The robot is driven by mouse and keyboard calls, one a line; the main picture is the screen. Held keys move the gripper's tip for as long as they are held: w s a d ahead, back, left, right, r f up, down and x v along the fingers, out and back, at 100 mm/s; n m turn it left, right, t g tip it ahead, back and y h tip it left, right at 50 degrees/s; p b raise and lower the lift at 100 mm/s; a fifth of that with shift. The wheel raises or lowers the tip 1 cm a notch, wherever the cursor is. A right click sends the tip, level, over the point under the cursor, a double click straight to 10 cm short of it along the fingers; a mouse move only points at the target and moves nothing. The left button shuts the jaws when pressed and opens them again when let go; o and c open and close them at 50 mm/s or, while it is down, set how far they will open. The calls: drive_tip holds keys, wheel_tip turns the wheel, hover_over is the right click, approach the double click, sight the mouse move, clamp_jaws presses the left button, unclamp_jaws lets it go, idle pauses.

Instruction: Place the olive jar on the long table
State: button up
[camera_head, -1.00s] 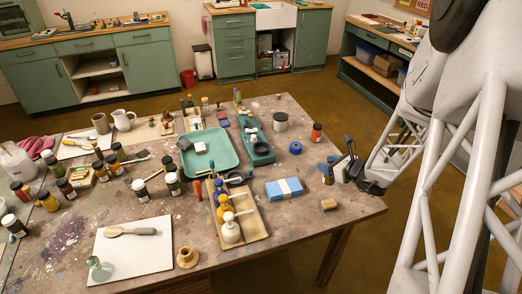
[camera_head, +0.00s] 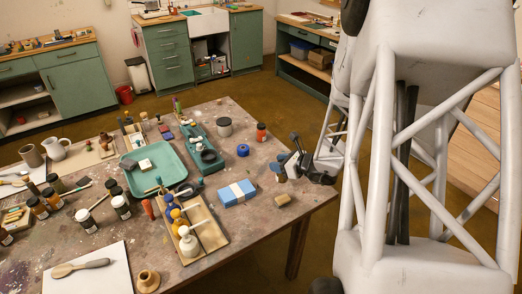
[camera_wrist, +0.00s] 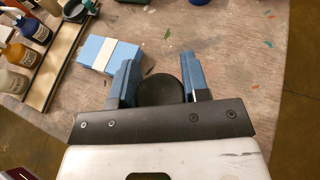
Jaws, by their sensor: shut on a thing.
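My gripper (camera_wrist: 159,68) is shut on a jar with a round black lid (camera_wrist: 160,91), which sits between its two blue-grey fingers in the wrist view. The lid hides most of the jar from above, so its olive colour is hard to confirm. In the head view my gripper (camera_head: 297,166) is at the right side of the paint-stained table (camera_head: 245,248), with a small part of the jar (camera_head: 281,175) showing beside the fingers. I cannot tell whether the jar touches the tabletop.
A wooden tray of bottles (camera_head: 211,246) and a teal tray (camera_head: 172,176) stand left. A wooden surface (camera_head: 485,135) shows at the far right.

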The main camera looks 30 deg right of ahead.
drive_tip(key=w+d+f, duration=0.1)
drive_tip(key=w+d, duration=0.5)
drive_tip(key=w, duration=0.6)
drive_tip(key=shift+w+d+f, duration=0.15)
drive_tip(key=shift+d, duration=0.05)
drive_tip(key=shift+f, duration=1.75)
drive_tip(key=o, duration=1.1)
drive_tip(key=shift+f, duration=0.15)
drive_tip(key=shift+c, duration=0.2)
drive_tip(key=shift+r, duration=0.2)
drive_tip(key=v, duration=1.2)
